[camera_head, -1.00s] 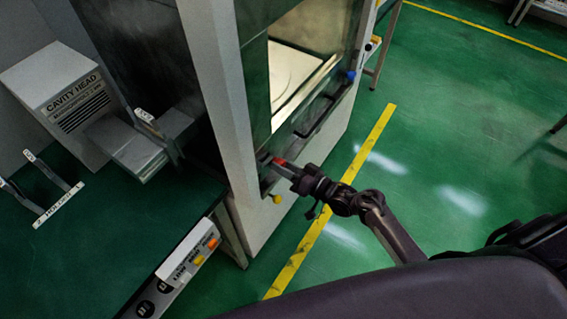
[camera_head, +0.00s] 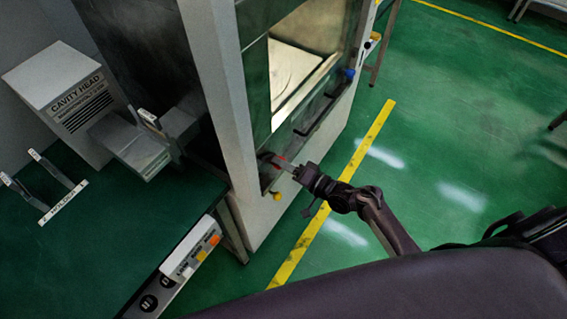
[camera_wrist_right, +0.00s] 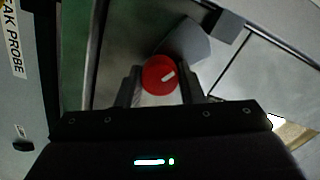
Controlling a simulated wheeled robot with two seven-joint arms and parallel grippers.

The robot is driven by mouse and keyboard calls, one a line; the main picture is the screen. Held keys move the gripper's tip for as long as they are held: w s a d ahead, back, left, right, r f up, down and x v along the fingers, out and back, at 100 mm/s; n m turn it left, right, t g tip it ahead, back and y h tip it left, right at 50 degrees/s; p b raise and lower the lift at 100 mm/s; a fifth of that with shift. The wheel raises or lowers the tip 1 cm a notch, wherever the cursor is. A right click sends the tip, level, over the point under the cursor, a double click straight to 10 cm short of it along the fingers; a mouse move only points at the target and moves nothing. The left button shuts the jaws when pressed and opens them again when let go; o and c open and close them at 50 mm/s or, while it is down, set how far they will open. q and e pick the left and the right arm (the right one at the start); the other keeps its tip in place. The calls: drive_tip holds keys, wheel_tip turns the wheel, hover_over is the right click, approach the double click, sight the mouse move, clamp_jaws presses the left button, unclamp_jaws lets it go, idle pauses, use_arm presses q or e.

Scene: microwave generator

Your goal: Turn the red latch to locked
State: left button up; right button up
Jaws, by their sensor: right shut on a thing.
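The red latch (camera_wrist_right: 160,75) is a round red knob with a white mark, seen in the right wrist view between my right gripper's fingers (camera_wrist_right: 158,88). The white mark slants, pointing to the upper right. In the head view only a small red part of the latch (camera_head: 281,158) shows at the lower front of the cabinet (camera_head: 256,215); the rest is hidden by my gripper. My right gripper (camera_head: 287,164) is shut on the latch. My left gripper is not in view.
A yellow knob (camera_head: 276,196) sits just below the latch, and a blue knob (camera_head: 349,73) is farther right on the cabinet front. The cavity head unit (camera_head: 68,85) and a holder (camera_head: 50,190) stand at left.

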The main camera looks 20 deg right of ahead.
drive_tip(key=o, duration=1)
drive_tip(key=b+v, duration=0.1)
drive_tip(key=v, duration=0.6)
drive_tip(key=shift+s+d, duration=0.25)
drive_tip(key=shift+s, duration=0.1)
drive_tip(key=s+f+n+g+h+b, duration=0.1)
drive_tip(key=s+f+g+h, duration=0.3)
drive_tip(key=f, duration=0.8)
drive_tip(key=s+f+n+g+h+b, duration=0.1)
drive_tip(key=s+f+h, duration=0.1)
drive_tip(key=s+f, duration=0.8)
drive_tip(key=s+d+f+n+g+h, duration=0.1)
drive_tip(key=s+f+n+g+h, duration=0.1)
drive_tip(key=s+f, duration=0.6)
drive_tip(key=s+d+f+n+g+h, duration=0.1)
drive_tip(key=s+f+n+g+h, duration=0.2)
drive_tip(key=s+f+g, duration=0.3)
drive_tip(key=s+f+b, duration=0.1)
drive_tip(key=s+f, duration=0.2)
drive_tip(key=s, duration=0.4)
drive_tip(key=shift+s+d+f+n, duration=0.2)
drive_tip(key=shift+d+f+n, duration=0.1)
drive_tip(key=shift+n, duration=0.1)
